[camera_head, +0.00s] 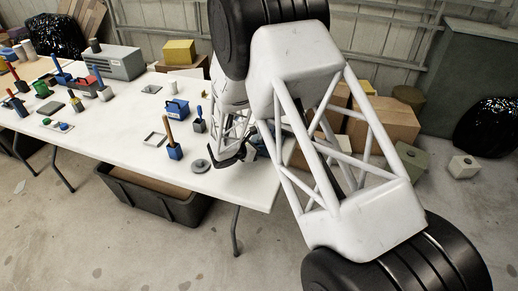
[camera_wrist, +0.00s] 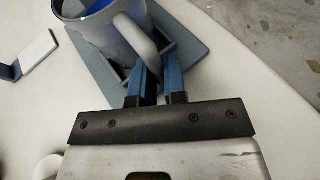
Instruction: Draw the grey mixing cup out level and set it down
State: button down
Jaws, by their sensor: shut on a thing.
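The grey mixing cup (camera_wrist: 108,38) shows at the top of the wrist view, cut off by the upper edge, with blue inside it. Its curved handle points towards my gripper (camera_wrist: 161,75). The blue fingers of my gripper are shut on the handle. The cup is over a blue-grey square holder (camera_wrist: 203,45); whether its base touches the holder is hidden. In the head view my gripper (camera_head: 232,160) is low over the near right end of the white table, and my arm hides most of the cup there.
A grey disc (camera_head: 200,166), a blue pot with a brown handle (camera_head: 175,151) and a square frame (camera_head: 155,139) stand left of my gripper. A blue box (camera_head: 177,108) is farther back. The table's right edge is close. Bare white table (camera_head: 110,128) lies further left.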

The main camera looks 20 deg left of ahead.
jog(key=shift+r, duration=0.85)
dwell(0.7)
jog(key=shift+s, duration=0.25)
jog(key=shift+s, duration=5.75)
jog(key=shift+r, duration=0.1)
jog(key=shift+r, duration=1.9)
jog(key=shift+a, duration=0.1)
